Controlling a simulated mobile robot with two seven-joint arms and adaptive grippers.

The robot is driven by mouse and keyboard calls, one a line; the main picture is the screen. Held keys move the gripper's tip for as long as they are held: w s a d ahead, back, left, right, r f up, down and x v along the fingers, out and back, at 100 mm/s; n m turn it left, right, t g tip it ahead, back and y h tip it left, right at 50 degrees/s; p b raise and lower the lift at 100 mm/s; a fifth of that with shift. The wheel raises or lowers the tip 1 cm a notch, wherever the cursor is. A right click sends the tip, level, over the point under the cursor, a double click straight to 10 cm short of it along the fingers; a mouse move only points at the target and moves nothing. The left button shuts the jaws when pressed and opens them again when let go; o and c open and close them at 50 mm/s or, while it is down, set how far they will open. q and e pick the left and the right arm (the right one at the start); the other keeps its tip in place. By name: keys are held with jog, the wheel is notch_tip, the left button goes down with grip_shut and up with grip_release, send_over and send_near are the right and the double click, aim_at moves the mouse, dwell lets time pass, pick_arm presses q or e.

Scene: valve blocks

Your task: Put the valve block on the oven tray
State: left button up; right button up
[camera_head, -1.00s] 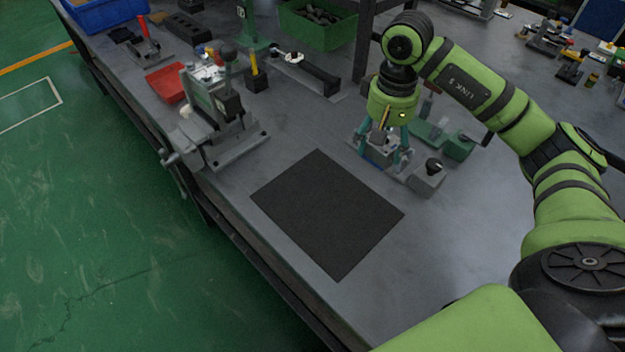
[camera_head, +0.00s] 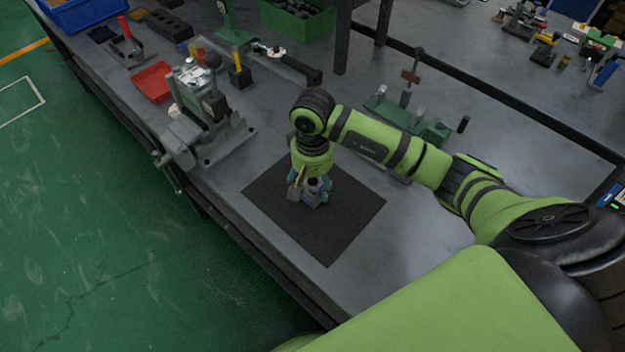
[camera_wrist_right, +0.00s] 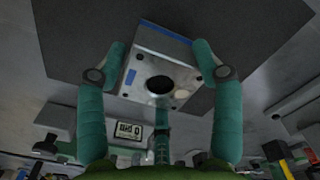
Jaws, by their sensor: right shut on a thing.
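The valve block (camera_wrist_right: 150,52) is a pale grey metal block with a dark round hole and a blue strip, seen between my fingers in the right wrist view. In the head view the block (camera_head: 309,197) is partly hidden by the fingers. My right gripper (camera_head: 311,188) points down and is shut on it. I cannot tell whether the block touches the tray. The tray also shows behind the block in the right wrist view (camera_wrist_right: 248,35). My left gripper is out of view.
A grey vise-like fixture (camera_head: 205,125) stands left of the tray. A green fixture (camera_head: 405,118) with an upright handle stands behind my right arm. A red tray (camera_head: 152,83) and a green bin (camera_head: 298,20) are farther back. The bench's front edge runs close to the tray.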

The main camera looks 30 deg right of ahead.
jog(key=shift+w+f, duration=0.1)
jog(key=shift+f, duration=0.4)
jog(key=shift+f, duration=0.1)
jog(key=shift+f, duration=0.15)
jog(key=o, duration=1.6)
jog(key=shift+c, duration=0.2)
